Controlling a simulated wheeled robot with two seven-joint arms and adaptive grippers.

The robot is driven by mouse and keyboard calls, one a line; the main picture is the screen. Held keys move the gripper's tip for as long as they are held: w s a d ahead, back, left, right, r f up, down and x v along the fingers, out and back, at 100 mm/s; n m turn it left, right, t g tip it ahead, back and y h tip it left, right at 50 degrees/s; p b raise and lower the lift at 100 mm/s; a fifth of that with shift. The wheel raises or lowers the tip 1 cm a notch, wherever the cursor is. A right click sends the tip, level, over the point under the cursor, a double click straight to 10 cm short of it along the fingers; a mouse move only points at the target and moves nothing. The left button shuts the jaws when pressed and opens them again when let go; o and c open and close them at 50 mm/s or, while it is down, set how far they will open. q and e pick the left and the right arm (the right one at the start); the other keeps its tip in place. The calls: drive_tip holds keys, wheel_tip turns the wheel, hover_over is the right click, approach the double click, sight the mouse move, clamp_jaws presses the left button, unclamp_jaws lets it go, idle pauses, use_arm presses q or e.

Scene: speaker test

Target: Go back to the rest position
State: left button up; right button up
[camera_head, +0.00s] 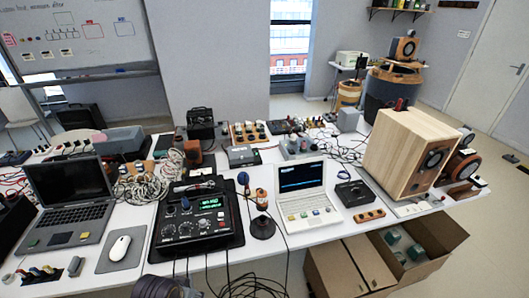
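The task names no object. In front of me is a long white table (262,268) crowded with electronics. A black tester box (197,218) with a green display stands near its front edge. A small white laptop (305,198) is open to the right of it, and a dark laptop (68,195) is open at the left. A wooden speaker (405,150) stands at the table's right end.
A white mouse (119,248) lies on a grey pad at the front left. An open cardboard box (425,240) stands below the table's right side. Loose cables (150,185) lie on the table, and others hang over the front edge.

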use_arm(q)
drive_tip(key=s+f+g, duration=0.1)
drive_tip(key=s+f, duration=0.1)
drive_tip(key=f, duration=1.3)
drive_tip(key=s+f, duration=0.2)
drive_tip(key=f, duration=1.3)
drive_tip(key=s+a+f, duration=0.2)
drive_tip(key=s+f, duration=0.7)
drive_tip(key=s, duration=0.2)
drive_tip(key=s+a+f+g, duration=0.1)
drive_tip(key=s+a+f, duration=0.1)
drive_tip(key=s+f, duration=0.8)
drive_tip(key=shift+s, duration=0.45)
drive_tip(key=shift+a, duration=0.1)
